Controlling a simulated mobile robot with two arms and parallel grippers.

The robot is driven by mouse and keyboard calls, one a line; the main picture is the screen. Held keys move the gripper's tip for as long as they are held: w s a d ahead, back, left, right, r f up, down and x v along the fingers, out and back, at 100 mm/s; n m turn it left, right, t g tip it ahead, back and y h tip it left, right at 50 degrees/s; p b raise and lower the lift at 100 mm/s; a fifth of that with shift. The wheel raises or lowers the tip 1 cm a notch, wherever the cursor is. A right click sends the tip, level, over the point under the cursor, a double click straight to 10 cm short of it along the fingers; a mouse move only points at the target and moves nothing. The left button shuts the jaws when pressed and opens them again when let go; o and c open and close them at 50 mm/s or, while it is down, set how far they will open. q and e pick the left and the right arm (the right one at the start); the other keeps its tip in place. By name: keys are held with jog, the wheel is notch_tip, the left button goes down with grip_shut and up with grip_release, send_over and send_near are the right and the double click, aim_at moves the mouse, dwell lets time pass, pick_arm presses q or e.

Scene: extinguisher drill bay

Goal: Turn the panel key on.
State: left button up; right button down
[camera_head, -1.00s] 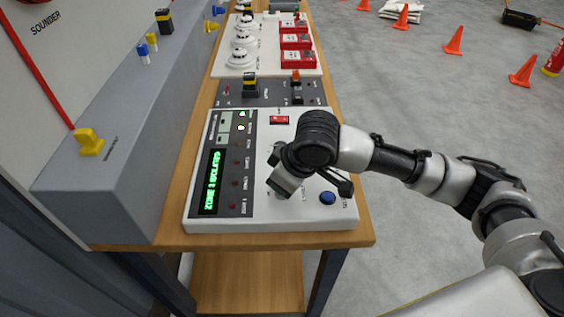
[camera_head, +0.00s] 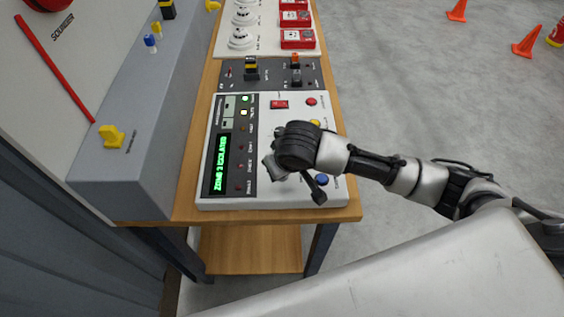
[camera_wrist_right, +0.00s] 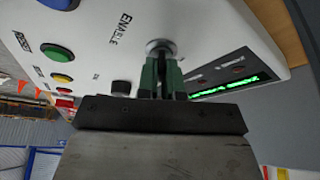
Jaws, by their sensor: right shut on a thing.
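The white control panel (camera_head: 240,203) lies on the wooden table, with a green-lit display (camera_head: 220,165) that appears to read "ZONE 2 ISOLATED". My right gripper (camera_head: 272,168) is low over the panel, just right of the dark display strip. In the right wrist view its green-lined fingers (camera_wrist_right: 166,78) are shut at the round metal key switch (camera_wrist_right: 160,47), near the printed word "ENABLE". The fingers hide the panel key between them, and its turn position cannot be made out. My left gripper is not in view.
A grey box (camera_head: 110,185) with a yellow knob (camera_head: 111,135) stands at left. Detectors and red call points are behind.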

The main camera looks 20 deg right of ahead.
jog(key=c, duration=1.3)
grip_release()
jog(key=v, duration=1)
jog(key=shift+s+r, duration=0.25)
jog(key=shift+r, duration=0.05)
